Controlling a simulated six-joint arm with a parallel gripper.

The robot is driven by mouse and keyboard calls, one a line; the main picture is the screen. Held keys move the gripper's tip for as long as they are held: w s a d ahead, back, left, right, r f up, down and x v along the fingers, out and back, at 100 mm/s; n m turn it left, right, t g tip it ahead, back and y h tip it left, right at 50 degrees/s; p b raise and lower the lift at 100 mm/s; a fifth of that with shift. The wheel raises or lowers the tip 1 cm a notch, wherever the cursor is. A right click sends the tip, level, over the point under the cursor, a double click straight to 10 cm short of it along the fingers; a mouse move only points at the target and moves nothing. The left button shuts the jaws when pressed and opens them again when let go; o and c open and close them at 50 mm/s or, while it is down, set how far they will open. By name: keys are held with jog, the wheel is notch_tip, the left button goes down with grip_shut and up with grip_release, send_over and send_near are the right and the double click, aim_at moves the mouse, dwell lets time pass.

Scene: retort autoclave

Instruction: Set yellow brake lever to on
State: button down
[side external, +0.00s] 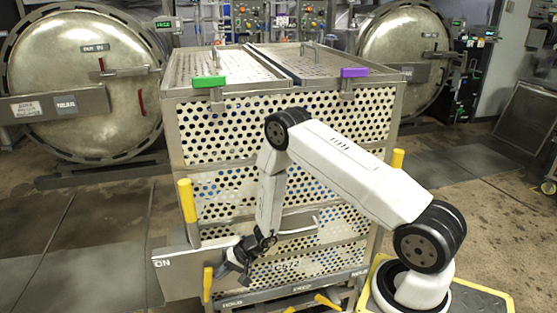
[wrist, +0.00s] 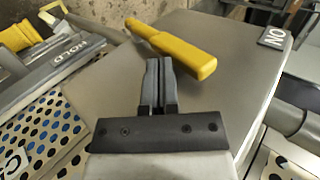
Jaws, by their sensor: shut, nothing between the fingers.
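The yellow brake lever (side external: 208,285) stands low at the front left of the perforated cart, in front of a grey panel (side external: 178,276) marked ON at its left end. In the wrist view the lever (wrist: 185,50) lies slantwise across the panel, its thick end toward the lower right and the ON label (wrist: 274,38) to its right. My gripper (side external: 243,270) is shut and empty, just right of the lever in the side view. In the wrist view its fingertips (wrist: 159,62) are close below the lever; I cannot tell whether they touch it.
A HOLD bar (wrist: 68,52) and more yellow parts (wrist: 22,35) lie left of the lever. The tall perforated cart (side external: 290,175) rises behind my gripper, with an upright yellow handle (side external: 187,200). Round autoclave doors (side external: 80,75) stand behind. Floor at the left is clear.

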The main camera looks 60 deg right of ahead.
aim_at(210, 268)
jog(key=shift+a, duration=0.1)
jog(key=shift+w+a+r+g+h, duration=0.4)
jog(key=shift+w+a+g+h, duration=0.15)
jog(key=shift+w+a, duration=0.15)
jog(key=shift+w+a+r+g+h, duration=0.35)
jog(key=shift+w+a+g+h, duration=0.25)
jog(key=shift+w, duration=0.15)
jog(key=shift+s+d, duration=0.1)
